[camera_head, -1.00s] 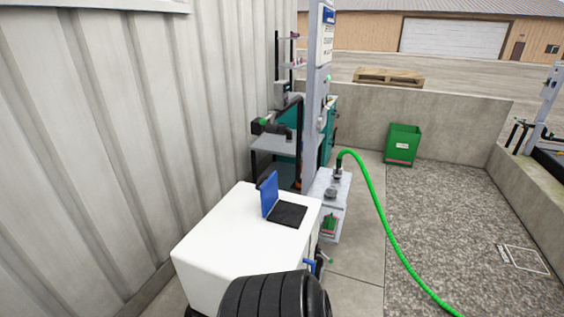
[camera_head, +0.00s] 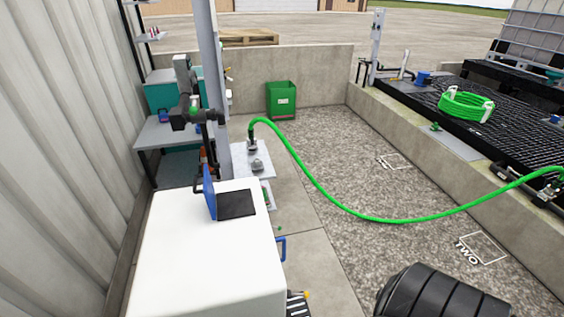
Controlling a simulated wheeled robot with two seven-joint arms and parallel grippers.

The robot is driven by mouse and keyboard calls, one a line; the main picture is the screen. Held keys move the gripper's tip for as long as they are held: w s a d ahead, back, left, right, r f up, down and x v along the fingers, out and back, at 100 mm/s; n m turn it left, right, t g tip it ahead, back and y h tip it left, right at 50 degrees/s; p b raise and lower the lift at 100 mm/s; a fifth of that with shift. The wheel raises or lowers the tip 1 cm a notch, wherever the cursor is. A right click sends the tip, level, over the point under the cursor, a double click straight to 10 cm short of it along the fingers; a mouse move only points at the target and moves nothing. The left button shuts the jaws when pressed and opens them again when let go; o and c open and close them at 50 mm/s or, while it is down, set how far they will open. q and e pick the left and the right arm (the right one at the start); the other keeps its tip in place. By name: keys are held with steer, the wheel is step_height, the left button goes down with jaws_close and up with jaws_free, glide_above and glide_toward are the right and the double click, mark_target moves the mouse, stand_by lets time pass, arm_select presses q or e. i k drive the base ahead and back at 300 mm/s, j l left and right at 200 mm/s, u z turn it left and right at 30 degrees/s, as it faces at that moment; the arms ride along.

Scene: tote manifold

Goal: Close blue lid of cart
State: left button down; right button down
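The white cart (camera_head: 190,255) stands in the lower left of the head view. Its blue lid (camera_head: 209,192) stands upright, open, at the left edge of a dark square opening (camera_head: 236,204) in the cart's top. The lid shows nearly edge-on. A blue handle (camera_head: 281,248) sticks out of the cart's right side.
A corrugated wall (camera_head: 60,150) runs close along the cart's left. A grey shelf (camera_head: 165,132) and post stand behind it. A green hose (camera_head: 330,200) arches across the gravel on the right. A green bin (camera_head: 282,100) stands at the back.

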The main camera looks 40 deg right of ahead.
mark_target(208, 190)
steer(key=i+j+z, duration=0.2)
steer(key=j+z, duration=0.15)
steer(key=i+j+z, duration=0.2)
steer(key=j+z, duration=0.15)
steer(key=i+j+z, duration=0.1)
steer(key=j+z, duration=0.6)
steer(key=j, duration=0.15)
